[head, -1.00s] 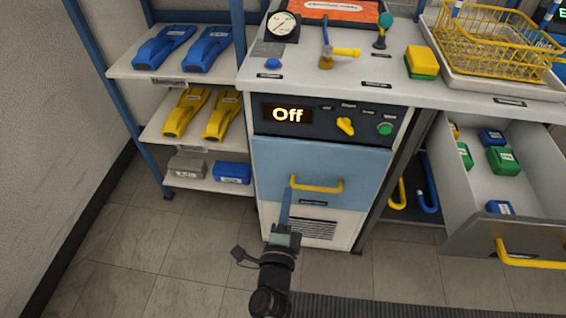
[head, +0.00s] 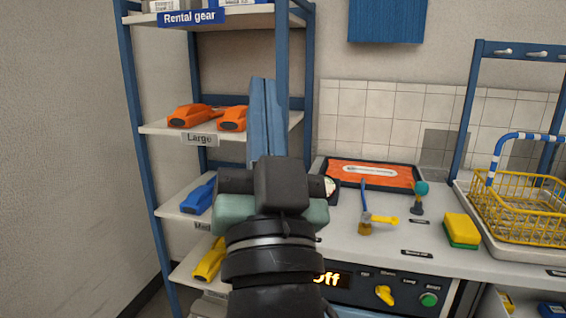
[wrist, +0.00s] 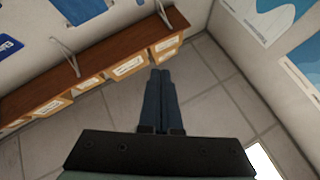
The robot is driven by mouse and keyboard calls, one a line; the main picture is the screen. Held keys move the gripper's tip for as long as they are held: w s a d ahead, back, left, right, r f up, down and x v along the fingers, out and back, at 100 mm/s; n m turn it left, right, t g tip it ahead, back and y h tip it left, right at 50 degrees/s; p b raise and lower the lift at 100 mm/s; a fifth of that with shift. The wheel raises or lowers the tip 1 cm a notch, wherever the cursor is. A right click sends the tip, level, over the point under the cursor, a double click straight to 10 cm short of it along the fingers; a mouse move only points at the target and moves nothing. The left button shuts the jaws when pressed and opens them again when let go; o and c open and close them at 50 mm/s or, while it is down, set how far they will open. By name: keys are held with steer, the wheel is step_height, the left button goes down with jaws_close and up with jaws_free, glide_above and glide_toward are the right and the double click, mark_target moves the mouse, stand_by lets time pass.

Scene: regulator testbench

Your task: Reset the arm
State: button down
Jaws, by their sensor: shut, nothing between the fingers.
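My gripper (head: 264,115) is raised upright in the middle of the head view, in front of the shelf rack. Its two long blue fingers are together with nothing between them. In the wrist view the shut fingers (wrist: 161,100) point away over open grey tiled floor, touching nothing. My wrist and forearm hide part of the rack, the left end of the counter and part of the display below it.
A wooden shelf (wrist: 90,75) with labelled boxes shows in the wrist view.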

steer(key=s+d+r+n+t+h, duration=0.2)
steer(key=s+r, duration=0.5)
steer(key=s, duration=0.1)
step_height(320, 180, up, 26)
steer(key=p, duration=2.5)
steer(key=shift+s+a+h+p, duration=0.2)
steer(key=shift+h+p, duration=0.1)
steer(key=shift+p, duration=0.1)
steer(key=shift+d, duration=0.2)
